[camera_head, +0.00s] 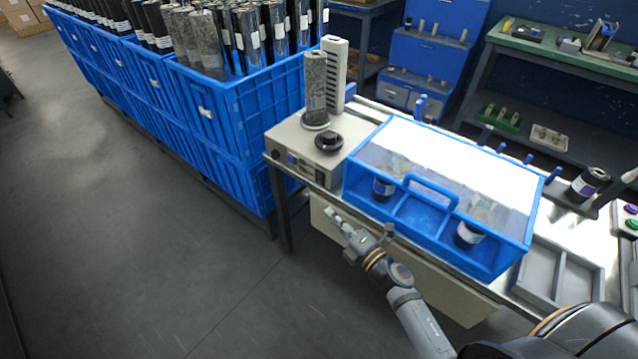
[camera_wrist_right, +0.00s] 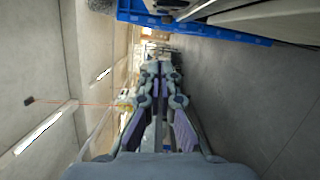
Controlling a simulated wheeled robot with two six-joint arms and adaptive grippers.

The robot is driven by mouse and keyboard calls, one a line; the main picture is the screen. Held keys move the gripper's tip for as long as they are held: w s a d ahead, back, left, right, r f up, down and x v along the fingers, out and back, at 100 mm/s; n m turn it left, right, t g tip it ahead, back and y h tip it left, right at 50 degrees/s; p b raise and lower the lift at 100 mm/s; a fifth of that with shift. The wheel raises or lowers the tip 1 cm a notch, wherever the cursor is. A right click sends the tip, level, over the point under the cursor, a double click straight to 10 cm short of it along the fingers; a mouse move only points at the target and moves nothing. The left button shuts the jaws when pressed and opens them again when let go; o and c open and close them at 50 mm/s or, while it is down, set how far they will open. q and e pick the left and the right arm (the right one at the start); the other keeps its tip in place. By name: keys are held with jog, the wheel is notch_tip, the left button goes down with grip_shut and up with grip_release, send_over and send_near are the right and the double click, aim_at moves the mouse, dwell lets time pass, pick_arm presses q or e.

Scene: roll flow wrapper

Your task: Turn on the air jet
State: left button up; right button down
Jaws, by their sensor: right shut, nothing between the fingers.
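A beige machine box (camera_head: 300,152) stands at the left end of the steel table. It has a round black knob (camera_head: 328,141) on top and small controls on its front face. A grey, film-covered roll (camera_head: 316,88) stands upright on it, with a white slotted tower (camera_head: 334,73) just behind; I take this unit for the air jet. My right gripper (camera_head: 338,220) is shut and empty, in front of the table edge, below and apart from the box. Its closed fingers also show in the right wrist view (camera_wrist_right: 155,75). My left gripper is out of view.
A blue-framed, clear-lidded case (camera_head: 430,214) with dark rolls inside stands right of the box. Blue crates (camera_head: 220,125) full of rolls stand at the left. A grey divided tray (camera_head: 560,275) lies at the right. The floor in front is clear.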

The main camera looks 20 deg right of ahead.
aim_at(322, 180)
jog(key=w, duration=1.1)
jog(key=shift+w+a+r+p, duration=0.15)
jog(key=shift+a+r+p, duration=0.05)
jog(key=shift+r+p, duration=0.2)
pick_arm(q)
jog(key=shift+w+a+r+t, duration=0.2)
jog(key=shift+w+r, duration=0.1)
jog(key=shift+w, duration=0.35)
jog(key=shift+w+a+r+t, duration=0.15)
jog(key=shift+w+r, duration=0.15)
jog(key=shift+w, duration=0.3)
pick_arm(e)
jog(key=p, duration=0.1)
jog(key=r+p, duration=0.1)
jog(key=shift+w+d+m+p, duration=0.25)
jog(key=shift+d+m+p, duration=0.05)
jog(key=shift+m, duration=0.1)
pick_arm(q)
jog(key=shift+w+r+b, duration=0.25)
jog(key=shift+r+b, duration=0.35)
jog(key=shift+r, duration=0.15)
pick_arm(e)
jog(key=shift+f, duration=0.4)
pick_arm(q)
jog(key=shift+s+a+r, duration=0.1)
pick_arm(e)
jog(key=shift+s+a, duration=0.1)
jog(key=shift+a, duration=0.05)
